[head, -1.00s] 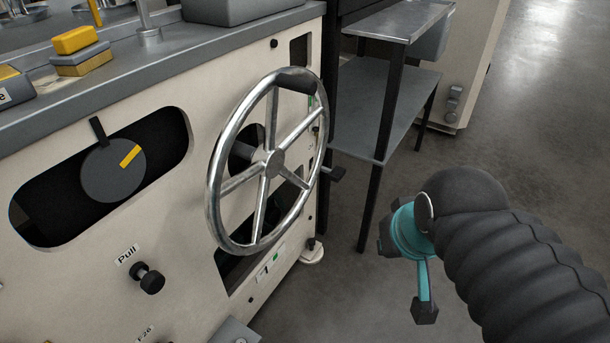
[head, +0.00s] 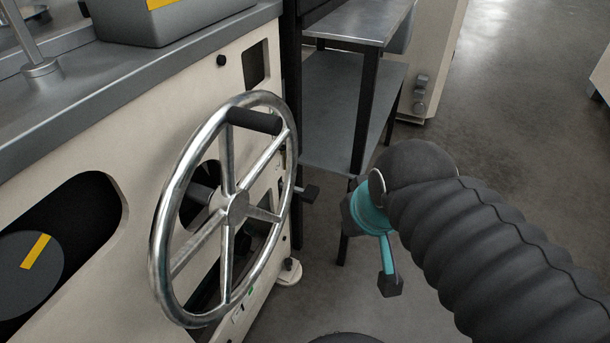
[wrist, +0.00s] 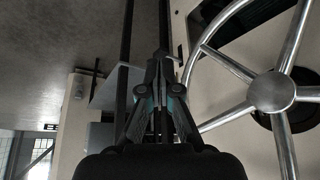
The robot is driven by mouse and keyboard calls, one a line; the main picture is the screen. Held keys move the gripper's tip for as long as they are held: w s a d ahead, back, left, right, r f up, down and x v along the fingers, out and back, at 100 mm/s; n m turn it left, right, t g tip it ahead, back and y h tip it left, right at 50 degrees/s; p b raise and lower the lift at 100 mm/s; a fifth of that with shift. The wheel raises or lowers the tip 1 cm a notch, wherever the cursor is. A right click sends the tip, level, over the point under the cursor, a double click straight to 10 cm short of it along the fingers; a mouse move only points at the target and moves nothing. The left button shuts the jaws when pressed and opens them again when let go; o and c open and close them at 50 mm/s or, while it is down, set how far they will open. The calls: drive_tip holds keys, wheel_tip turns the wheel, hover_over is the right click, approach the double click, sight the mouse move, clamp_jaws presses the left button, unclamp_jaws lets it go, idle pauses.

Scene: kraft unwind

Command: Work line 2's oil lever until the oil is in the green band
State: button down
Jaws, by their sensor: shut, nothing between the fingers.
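A small black lever (head: 308,193) with a blocky end sticks out from the cream machine's side, just beyond the large handwheel, in the head view. I cannot tell for sure whether it is line 2's oil lever. No oil level can be read; a small green mark behind the wheel rim is too small to make out. In the wrist view my gripper (wrist: 159,65) is shut and empty, left of the handwheel's spokes. A dark lever-like part shows close to its fingertips; contact cannot be told.
The chrome handwheel (head: 236,207) with a black grip stands out from the cream machine front (head: 105,240). It also shows in the wrist view (wrist: 271,92). A grey two-shelf table (head: 335,105) stands behind. Open concrete floor (head: 500,130) lies to the right.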

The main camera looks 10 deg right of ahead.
drive_tip(key=shift+w, duration=0.1)
drive_tip(key=n+g+b, duration=0.4)
drive_tip(key=g, duration=0.3)
hover_over(311, 191)
wheel_tip(311, 191, down, 12)
drive_tip(key=shift+w+a, duration=0.25)
drive_tip(key=shift+w, duration=0.2)
drive_tip(key=shift+f, duration=0.2)
drive_tip(key=f+b, duration=0.6)
drive_tip(key=shift+s+d+f+b, duration=0.15)
drive_tip(key=shift+s+f+b, duration=0.15)
drive_tip(key=shift+s+f, duration=0.1)
